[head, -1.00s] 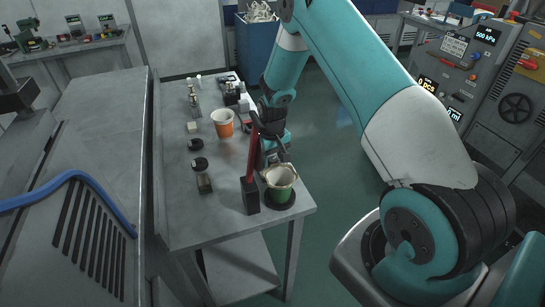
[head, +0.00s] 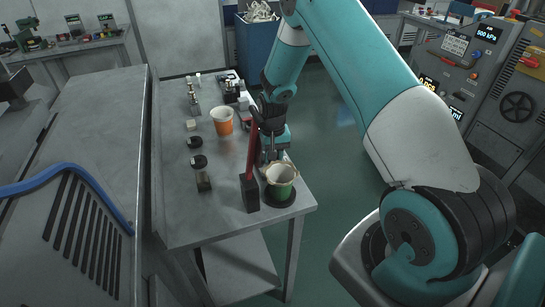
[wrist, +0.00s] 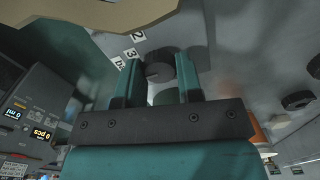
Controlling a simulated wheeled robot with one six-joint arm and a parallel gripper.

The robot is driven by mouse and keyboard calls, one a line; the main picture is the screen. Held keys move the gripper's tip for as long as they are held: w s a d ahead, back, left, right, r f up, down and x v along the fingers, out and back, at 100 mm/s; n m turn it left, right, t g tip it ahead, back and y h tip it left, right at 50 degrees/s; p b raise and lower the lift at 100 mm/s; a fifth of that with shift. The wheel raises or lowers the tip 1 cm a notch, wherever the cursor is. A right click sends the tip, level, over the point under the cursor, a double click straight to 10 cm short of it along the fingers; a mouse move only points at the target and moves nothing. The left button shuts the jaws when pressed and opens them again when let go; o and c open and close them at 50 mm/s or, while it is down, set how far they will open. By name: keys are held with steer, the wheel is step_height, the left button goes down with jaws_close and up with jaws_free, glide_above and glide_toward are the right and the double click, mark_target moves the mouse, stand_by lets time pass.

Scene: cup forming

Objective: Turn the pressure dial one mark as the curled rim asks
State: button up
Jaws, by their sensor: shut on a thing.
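My gripper (head: 270,154) points down at the table beside a pale cup (head: 281,173). White labels with numbers and letters (wrist: 130,50) lie beside the dial on the grey surface. The pale cup sits in a green holder (head: 280,191) on a dark round base. Part of the cup's tan rim (wrist: 80,22) shows close up at the top of the wrist view. The dial's pointer cannot be made out.
A red upright bar (head: 252,145) in a black block (head: 250,193) stands just left of the cup. An orange and white cup (head: 222,121) and several small dark parts stand on the grey table (head: 215,215). The table's front left is clear.

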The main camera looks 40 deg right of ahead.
steer(key=shift+m+b, duration=0.65)
steer(key=shift+m, duration=1.65)
steer(key=o, duration=0.9)
